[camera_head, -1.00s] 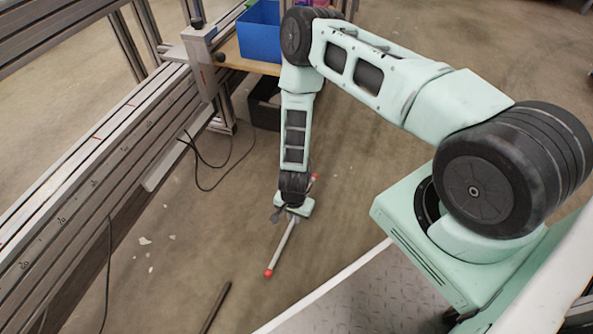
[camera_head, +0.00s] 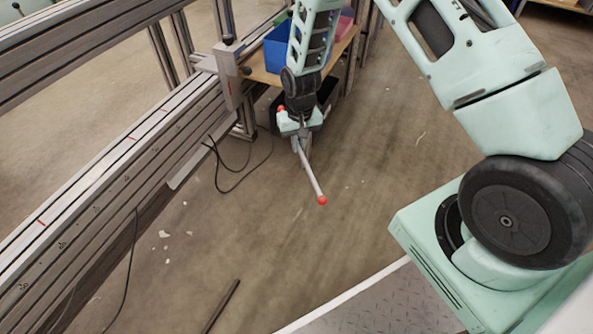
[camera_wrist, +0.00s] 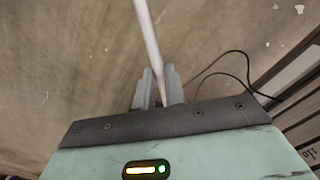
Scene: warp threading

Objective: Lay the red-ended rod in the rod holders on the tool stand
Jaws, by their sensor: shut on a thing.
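The red-ended rod (camera_head: 311,176) is a thin pale grey rod with a red ball at its lower end and another red end showing beside my gripper. My gripper (camera_head: 301,146) is shut on the rod and holds it above the floor, tilted down to the right in the head view. In the wrist view, the two grey fingers of my gripper (camera_wrist: 156,92) close around the rod (camera_wrist: 149,40), which runs out past the top edge. The tool stand's rod holders cannot be made out in these frames.
A long aluminium frame (camera_head: 120,165) runs along the left. A wooden shelf (camera_head: 262,76) with a blue bin (camera_head: 278,48) stands behind my gripper, with a dark box below. Black cables (camera_head: 228,188) hang to the floor. A dark bar (camera_head: 222,305) lies in front. Floor right of the rod is clear.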

